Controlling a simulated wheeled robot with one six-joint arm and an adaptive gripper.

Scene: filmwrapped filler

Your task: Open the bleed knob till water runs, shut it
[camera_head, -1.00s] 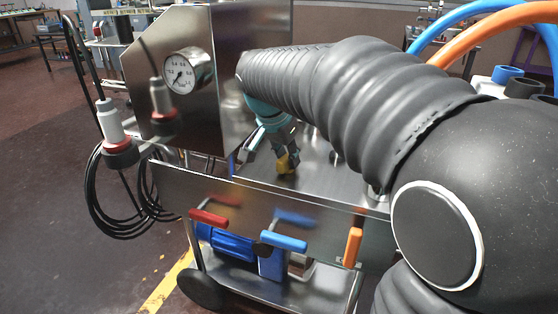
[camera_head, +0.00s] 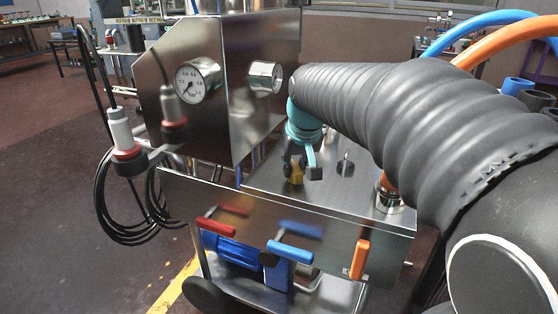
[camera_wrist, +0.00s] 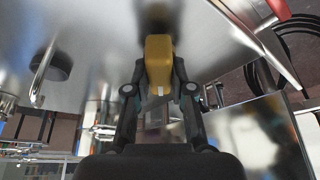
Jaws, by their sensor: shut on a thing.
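The yellow bleed knob (camera_head: 296,175) stands on the steel top of the cart, behind the front panel. My gripper (camera_head: 301,168) reaches down to it from the arm above, with its fingers at the knob. In the wrist view the yellow knob (camera_wrist: 159,62) sits between the two dark fingers of my gripper (camera_wrist: 159,88), which are shut on it. I see no running water in either view. The water outlet is not clearly visible.
A steel housing with a pressure gauge (camera_head: 196,81) stands left of my arm. Red (camera_head: 216,227), blue (camera_head: 290,252) and orange (camera_head: 360,259) levers stick out of the front panel. Blue (camera_head: 470,30) and orange (camera_head: 490,42) hoses arch behind. Black cable (camera_head: 125,205) hangs at left.

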